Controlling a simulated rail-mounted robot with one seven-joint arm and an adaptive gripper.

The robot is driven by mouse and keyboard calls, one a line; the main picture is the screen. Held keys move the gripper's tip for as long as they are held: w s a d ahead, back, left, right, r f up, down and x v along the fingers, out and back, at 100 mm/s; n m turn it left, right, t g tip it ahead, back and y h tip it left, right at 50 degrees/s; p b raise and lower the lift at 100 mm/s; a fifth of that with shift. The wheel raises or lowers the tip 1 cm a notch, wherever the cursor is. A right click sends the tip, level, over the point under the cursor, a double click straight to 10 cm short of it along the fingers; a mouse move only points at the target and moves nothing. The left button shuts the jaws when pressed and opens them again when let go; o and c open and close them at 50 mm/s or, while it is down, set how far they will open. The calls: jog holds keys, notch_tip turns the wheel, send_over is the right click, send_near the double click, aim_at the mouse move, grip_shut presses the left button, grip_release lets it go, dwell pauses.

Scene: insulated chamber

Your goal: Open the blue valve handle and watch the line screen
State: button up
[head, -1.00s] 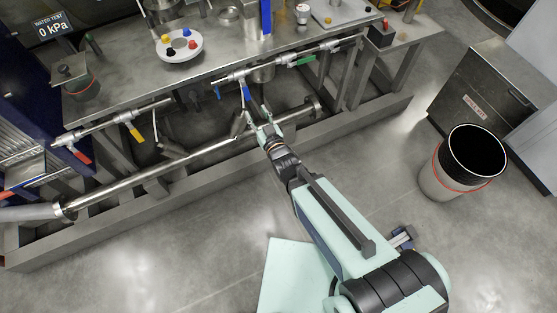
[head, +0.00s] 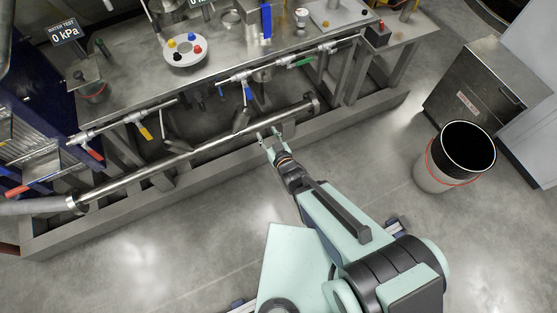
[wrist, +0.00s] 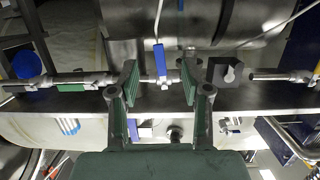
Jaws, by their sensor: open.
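The blue valve handle (head: 247,95) hangs from a valve on the front pipe below the bench edge, crosswise to the pipe. In the wrist view the blue handle (wrist: 160,61) appears between my two fingers, also crosswise to the pipe. My gripper (head: 269,135) is open and empty, below and slightly right of the handle in the head view, apart from it. In the wrist view my gripper (wrist: 159,82) has its green-padded fingers spread on both sides of the handle. The line screen (head: 65,34) at the upper left reads "WATER TEST 0 kPa".
Nearby valves have green (head: 300,61), yellow (head: 145,131) and red (head: 93,154) handles. A thick lower pipe (head: 200,146) runs along the frame near my gripper. A round white plate (head: 186,62) with coloured knobs is on the bench. A bin (head: 437,176) stands right; the floor is open.

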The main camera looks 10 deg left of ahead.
jog(key=s+d+f+g+h, duration=0.2)
jog(key=f, duration=0.3)
jog(key=s+d+f+g+h, duration=0.2)
jog(key=f+g, duration=0.1)
jog(key=f, duration=0.3)
jog(key=shift+d+f, duration=0.2)
jog(key=shift+d, duration=0.05)
jog(key=shift+s, duration=0.1)
